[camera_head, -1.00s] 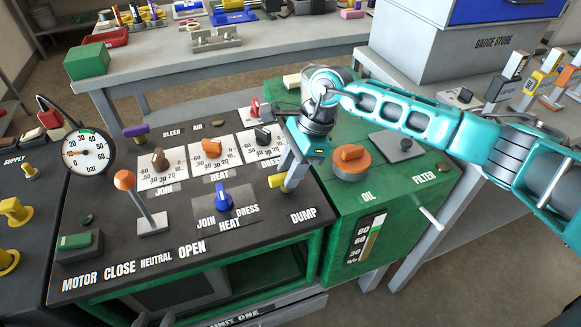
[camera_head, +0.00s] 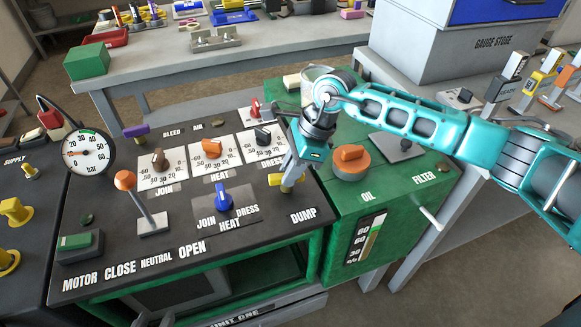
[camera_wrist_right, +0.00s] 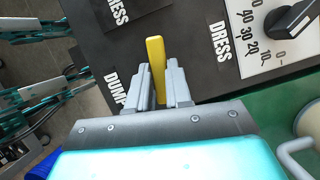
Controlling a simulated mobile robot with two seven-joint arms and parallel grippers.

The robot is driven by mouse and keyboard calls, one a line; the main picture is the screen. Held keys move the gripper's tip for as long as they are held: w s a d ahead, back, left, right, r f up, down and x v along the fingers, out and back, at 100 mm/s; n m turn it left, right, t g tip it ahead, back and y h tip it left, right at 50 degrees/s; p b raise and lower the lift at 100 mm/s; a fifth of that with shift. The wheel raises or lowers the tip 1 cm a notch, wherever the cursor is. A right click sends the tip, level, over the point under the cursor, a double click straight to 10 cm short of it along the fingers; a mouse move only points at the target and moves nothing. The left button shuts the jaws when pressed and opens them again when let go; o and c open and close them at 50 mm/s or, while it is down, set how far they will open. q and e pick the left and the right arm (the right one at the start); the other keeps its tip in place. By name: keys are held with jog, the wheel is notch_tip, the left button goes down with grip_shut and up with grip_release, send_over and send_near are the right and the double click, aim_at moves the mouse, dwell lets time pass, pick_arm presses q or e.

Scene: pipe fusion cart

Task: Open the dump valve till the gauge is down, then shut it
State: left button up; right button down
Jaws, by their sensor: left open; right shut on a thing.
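The dump valve's yellow handle (camera_head: 275,180) stands at the right edge of the black panel, above the DUMP label (camera_head: 303,215). My right gripper (camera_head: 288,182) reaches down over it and is shut on it. In the right wrist view the yellow handle (camera_wrist_right: 155,68) sticks out between the two grey fingers (camera_wrist_right: 160,88). The fingers hide part of the valve. The pressure gauge (camera_head: 86,153) is at the panel's left. Its orange needle seems to point left, toward the low end; the exact value is too small to read. My left gripper is not clearly seen.
An orange-knobbed lever (camera_head: 125,181), a blue selector knob (camera_head: 223,197) and three dial knobs share the panel. A green oil tank (camera_head: 345,235) with an orange cap (camera_head: 351,158) is close on the right. A bench (camera_head: 190,72) stands behind.

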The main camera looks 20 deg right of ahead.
jog(key=m+t, duration=0.1)
jog(key=m, duration=0.2)
jog(key=shift+s+m+h, duration=0.15)
jog(key=shift+m+h, duration=0.15)
jog(key=m, duration=0.1)
jog(key=m+t, duration=0.1)
jog(key=m, duration=0.1)
jog(key=shift+a+m+t+h, duration=0.15)
jog(key=shift+m+t+h, duration=0.15)
jog(key=shift+h, duration=0.1)
jog(key=m, duration=0.1)
jog(key=m+h+b, duration=0.1)
jog(key=m, duration=0.1)
jog(key=shift+s+a+m+t, duration=0.15)
jog(key=shift+m+t, duration=0.15)
jog(key=shift+t, duration=0.1)
jog(key=shift+m+t+h+b, duration=0.3)
jog(key=shift+m+h+b, duration=0.35)
jog(key=shift+m, duration=1.25)
jog(key=shift+a, duration=0.1)
jog(key=c, duration=1)
grip_release()
jog(key=shift+c, duration=0.2)
jog(key=shift+r, duration=0.1)
jog(key=a+p+v, duration=0.1)
jog(key=v, duration=1.1)
jog(key=shift+s+d+r, duration=0.15)
jog(key=shift+d+r, duration=0.25)
